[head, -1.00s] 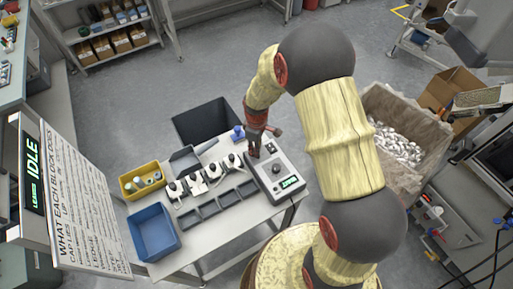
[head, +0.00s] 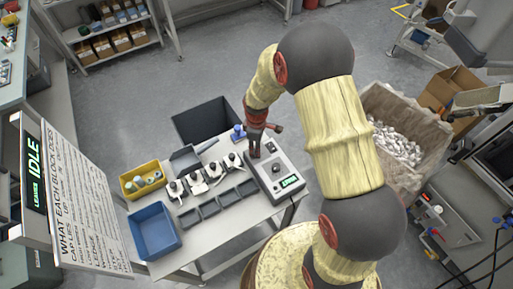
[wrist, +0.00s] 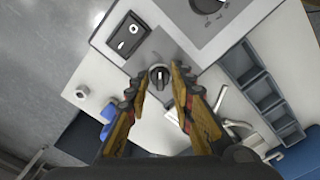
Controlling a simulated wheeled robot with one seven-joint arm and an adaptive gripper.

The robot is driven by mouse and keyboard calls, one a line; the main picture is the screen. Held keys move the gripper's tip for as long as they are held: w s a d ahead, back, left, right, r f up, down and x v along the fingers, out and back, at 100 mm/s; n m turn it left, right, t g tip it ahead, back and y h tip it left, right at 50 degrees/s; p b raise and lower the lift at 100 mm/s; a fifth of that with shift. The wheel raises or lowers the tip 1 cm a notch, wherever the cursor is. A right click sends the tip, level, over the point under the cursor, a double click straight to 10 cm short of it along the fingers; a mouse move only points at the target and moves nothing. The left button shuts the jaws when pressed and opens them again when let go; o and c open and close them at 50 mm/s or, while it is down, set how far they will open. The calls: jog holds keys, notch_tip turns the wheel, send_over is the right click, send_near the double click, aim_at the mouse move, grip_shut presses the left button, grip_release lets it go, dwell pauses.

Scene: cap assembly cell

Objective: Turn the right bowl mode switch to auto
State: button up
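A black rotary switch knob (wrist: 159,76) with a pale pointer line sits on a grey plate at the edge of the control box (wrist: 185,40). My gripper (wrist: 158,70) is open, with its two yellow-brown fingers on either side of the knob. A gap shows between each finger and the knob; I cannot tell whether they touch it lower down. In the head view my gripper (head: 255,150) points down at the back left corner of the control box (head: 284,193), hiding the knob. No mode label is readable.
A black rocker switch (wrist: 128,35) and a larger dial (wrist: 207,5) lie close to the knob. Several dark trays (head: 209,209) and small fixtures stand left of the box. A blue bin (head: 154,232) and yellow bin (head: 143,181) are farther left.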

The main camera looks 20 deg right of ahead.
jog(key=o, duration=0.3)
jog(key=shift+o, duration=0.2)
notch_tip(320, 180, up, 12)
dwell(0.6)
dwell(0.4)
